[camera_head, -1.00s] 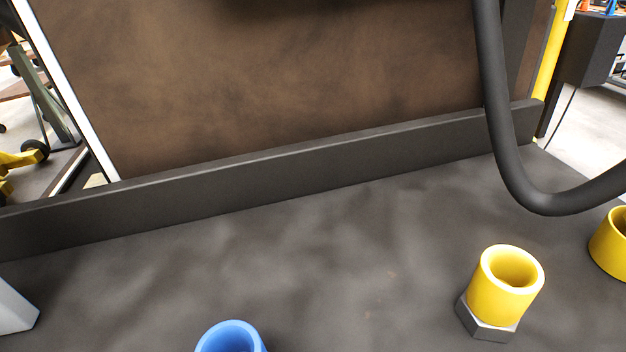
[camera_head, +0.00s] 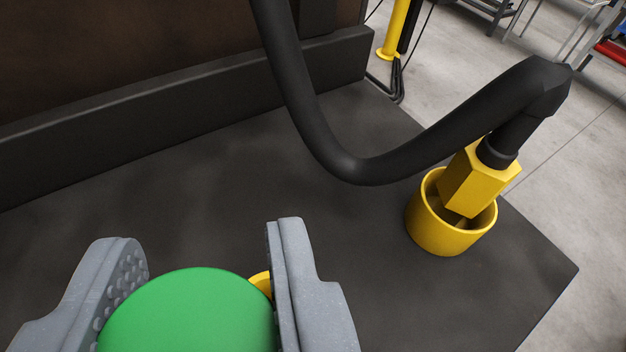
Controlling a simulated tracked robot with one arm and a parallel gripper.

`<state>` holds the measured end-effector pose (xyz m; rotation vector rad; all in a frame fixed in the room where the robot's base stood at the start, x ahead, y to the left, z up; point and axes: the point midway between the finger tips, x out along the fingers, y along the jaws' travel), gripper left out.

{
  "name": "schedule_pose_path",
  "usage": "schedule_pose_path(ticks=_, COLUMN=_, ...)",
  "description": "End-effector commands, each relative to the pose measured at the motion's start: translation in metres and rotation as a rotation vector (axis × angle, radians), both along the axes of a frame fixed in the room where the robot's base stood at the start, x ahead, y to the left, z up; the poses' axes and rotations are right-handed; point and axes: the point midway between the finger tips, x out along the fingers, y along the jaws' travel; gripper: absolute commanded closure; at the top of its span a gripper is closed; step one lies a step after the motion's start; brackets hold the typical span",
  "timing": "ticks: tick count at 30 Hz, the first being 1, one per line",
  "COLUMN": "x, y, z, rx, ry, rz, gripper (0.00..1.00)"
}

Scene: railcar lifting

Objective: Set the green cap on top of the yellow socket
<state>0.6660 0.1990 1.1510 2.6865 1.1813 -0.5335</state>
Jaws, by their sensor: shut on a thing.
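The green cap (camera_head: 190,315) is a smooth, round-topped piece at the lower left of the picture. My gripper (camera_head: 203,250) is shut on it, with one grey finger on each side. A small sliver of the yellow socket (camera_head: 261,283) shows just beyond the cap, beside the right finger. The rest of that socket is hidden by the cap and the finger. I cannot tell whether the cap touches it.
A yellow cup (camera_head: 448,235) stands to the right, with a yellow hex fitting (camera_head: 478,182) in it. A thick black hose (camera_head: 345,165) curves from that fitting across the top. A dark raised edge (camera_head: 180,112) runs along the back. The dark deck between is clear.

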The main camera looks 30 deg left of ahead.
Motion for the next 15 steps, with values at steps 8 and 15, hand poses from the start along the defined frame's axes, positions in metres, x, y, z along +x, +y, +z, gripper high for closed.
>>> schedule_pose_path(ticks=8, x=0.023, y=0.006, z=-0.001, rx=0.002, ry=-0.001, rz=0.002, gripper=0.89)
schedule_pose_path(ticks=15, x=0.03, y=0.008, z=-0.021, rx=0.001, ry=0.006, rz=0.002, gripper=0.89)
